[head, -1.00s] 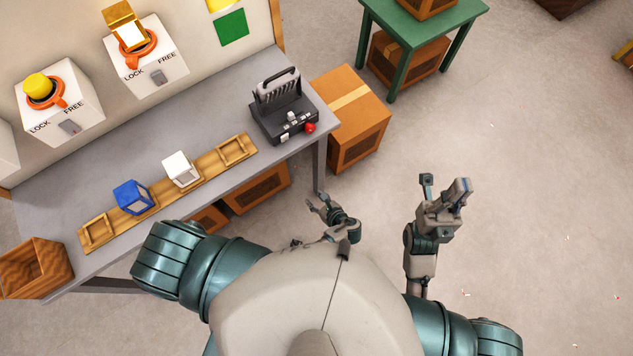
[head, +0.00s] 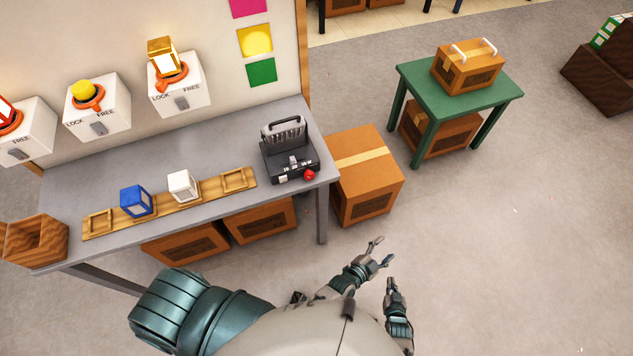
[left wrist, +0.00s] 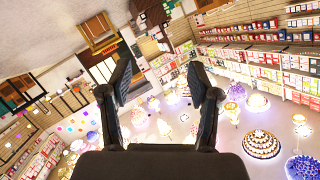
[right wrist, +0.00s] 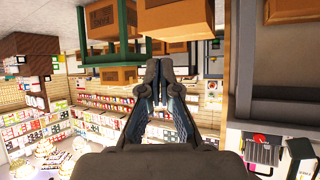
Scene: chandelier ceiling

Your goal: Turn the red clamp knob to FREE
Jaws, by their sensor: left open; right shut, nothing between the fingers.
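At the left edge of the head view, a white wall box (head: 38,140) carries an orange-red ring clamp (head: 12,124) around a red-sided block (head: 4,110). A grey knob (head: 19,154) is on its front; its setting and the cut-off label are unclear. A separate red round knob (head: 309,175) is on the front of the black device at the bench's right end. My left gripper (head: 382,251) is open and empty, right of the bench over the floor. My right gripper (head: 391,283) is shut and empty, just below it. Both are far from the wall boxes.
Two more LOCK/FREE boxes hold a yellow piece (head: 83,89) and a gold-framed block (head: 162,55). On the grey bench (head: 200,143), a wooden rack holds blue (head: 136,200) and white (head: 181,186) blocks. A cardboard box (head: 366,185) stands beside the bench; the floor right is clear.

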